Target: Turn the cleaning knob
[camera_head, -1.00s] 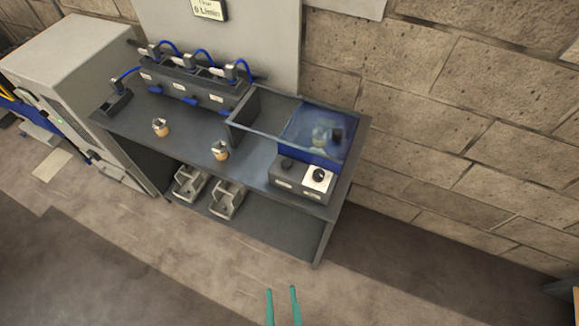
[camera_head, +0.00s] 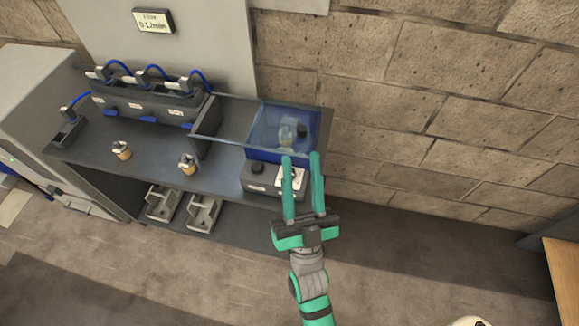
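A dark control box (camera_head: 262,187) sits at the front right of the grey bench, below a blue see-through tank. It carries a black knob (camera_head: 257,169) on its left and another on a white plate (camera_head: 284,184) on its right. The labels are too small to read, so I cannot tell which is the cleaning knob. My gripper (camera_head: 301,155) is open, its two green fingers apart with nothing seen between them. The left finger crosses the white plate and partly hides its knob. I cannot tell whether it touches.
The blue tank (camera_head: 270,125) stands behind the control box. Two small cups (camera_head: 121,150) (camera_head: 187,164) stand on the bench (camera_head: 150,160), with a hose-fed unit (camera_head: 140,108) behind. Grey trays (camera_head: 203,213) sit on the lower shelf. A block wall rises at right; floor in front is clear.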

